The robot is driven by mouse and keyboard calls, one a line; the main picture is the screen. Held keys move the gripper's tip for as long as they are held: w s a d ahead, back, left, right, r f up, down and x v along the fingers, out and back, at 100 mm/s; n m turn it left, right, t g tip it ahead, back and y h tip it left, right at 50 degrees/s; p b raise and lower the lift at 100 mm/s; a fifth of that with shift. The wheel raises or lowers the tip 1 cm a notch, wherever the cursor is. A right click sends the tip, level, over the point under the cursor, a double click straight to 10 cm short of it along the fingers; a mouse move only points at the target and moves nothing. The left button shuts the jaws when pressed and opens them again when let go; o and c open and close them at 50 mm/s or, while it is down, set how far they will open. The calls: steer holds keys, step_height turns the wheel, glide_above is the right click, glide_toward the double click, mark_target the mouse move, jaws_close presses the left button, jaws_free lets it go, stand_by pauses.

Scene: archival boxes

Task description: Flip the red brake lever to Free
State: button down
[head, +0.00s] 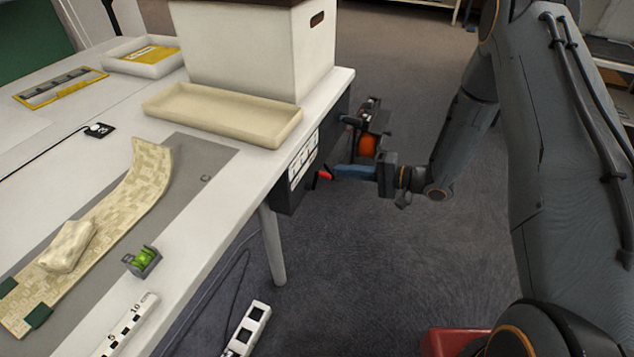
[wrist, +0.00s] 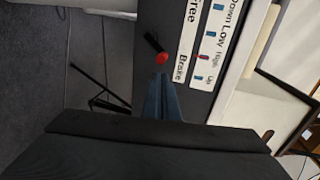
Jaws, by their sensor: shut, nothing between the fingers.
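The red brake lever (head: 325,176) sticks out from a dark control panel (head: 283,201) under the table's right edge. In the wrist view its red knob (wrist: 162,58) is beside the word Brake, and its black stem runs up and left. The word Free stands further up the same label strip (wrist: 187,42). My gripper (head: 338,170) is shut and empty, its blue fingers pointing at the panel. In the wrist view the fingertips (wrist: 163,76) are just below the red knob. I cannot tell whether they touch it.
Another label strip (wrist: 208,45) with small blue and red switches lies beside the lever. The table (head: 206,231) carries a cream tray (head: 222,120), a large white box (head: 255,55) and a patterned strip (head: 105,210). A power strip (head: 247,330) lies on the floor; the carpet right of the table is open.

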steer(key=shift+b+x, duration=0.8)
steer(key=shift+x, duration=1.95)
steer(key=shift+s+a+p, duration=0.3)
steer(key=shift+s+p, duration=0.15)
steer(key=shift+s, duration=0.35)
steer(key=shift+s+a+p, duration=0.35)
steer(key=shift+s+p, duration=0.15)
steer(key=shift+s, duration=0.3)
steer(key=shift+s+a+p, duration=0.3)
steer(key=shift+s+p, duration=0.15)
steer(key=shift+s, duration=0.35)
steer(key=d, duration=0.7)
steer(key=shift+s+d, duration=0.2)
